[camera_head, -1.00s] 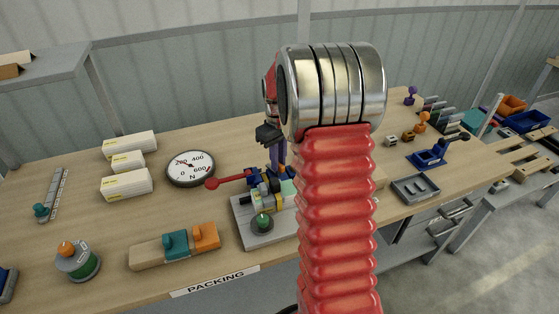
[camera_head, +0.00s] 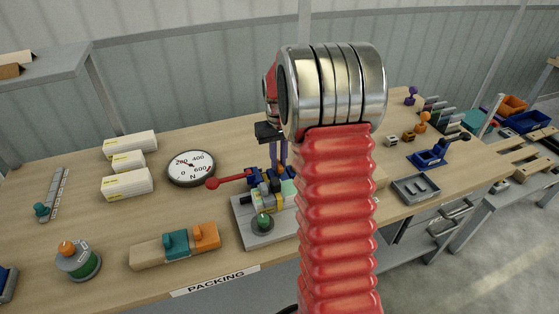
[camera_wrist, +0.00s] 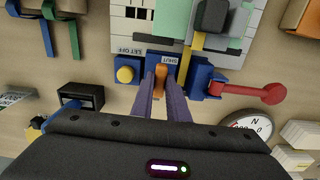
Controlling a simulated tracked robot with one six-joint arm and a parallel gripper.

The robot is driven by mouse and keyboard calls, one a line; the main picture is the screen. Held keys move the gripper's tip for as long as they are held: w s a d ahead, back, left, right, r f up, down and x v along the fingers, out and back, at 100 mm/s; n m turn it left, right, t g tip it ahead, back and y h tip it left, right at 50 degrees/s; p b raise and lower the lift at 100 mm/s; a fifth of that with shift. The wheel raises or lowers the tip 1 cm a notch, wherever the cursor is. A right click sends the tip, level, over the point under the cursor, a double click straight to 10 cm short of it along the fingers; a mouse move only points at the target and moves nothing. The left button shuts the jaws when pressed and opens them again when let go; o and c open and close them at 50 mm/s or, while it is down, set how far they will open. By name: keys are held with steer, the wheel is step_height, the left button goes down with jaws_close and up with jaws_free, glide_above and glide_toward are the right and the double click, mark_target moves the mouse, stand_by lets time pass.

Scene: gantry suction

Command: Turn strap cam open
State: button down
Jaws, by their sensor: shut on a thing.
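In the wrist view my gripper (camera_wrist: 162,82) is shut on a small orange cam tab (camera_wrist: 160,80), with a purple finger on each side of it. The tab stands at a blue block (camera_wrist: 152,60) with a label reading SHUT just above it. A yellow strap (camera_wrist: 186,62) runs beside the tab on its right. In the head view my gripper (camera_head: 278,168) points down at the blue parts of the grey fixture (camera_head: 257,241). The red arm cover hides the fixture's right side, and the tab cannot be made out there.
A red lever knob (camera_wrist: 273,94) sticks out right of the blue block, near a round dial (camera_head: 191,168). A yellow button (camera_wrist: 124,75) sits left of the tab. White boxes (camera_head: 127,184) and an orange and teal block (camera_head: 177,246) stand on the bench. Bare bench lies between them.

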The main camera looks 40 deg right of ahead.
mark_target(279, 164)
steer(key=c, duration=1.7)
jaws_free()
steer(key=shift+r, duration=0.1)
step_height(279, 164, up, 14)
steer(key=shift+w+f, duration=0.1)
steer(key=shift+f, duration=0.15)
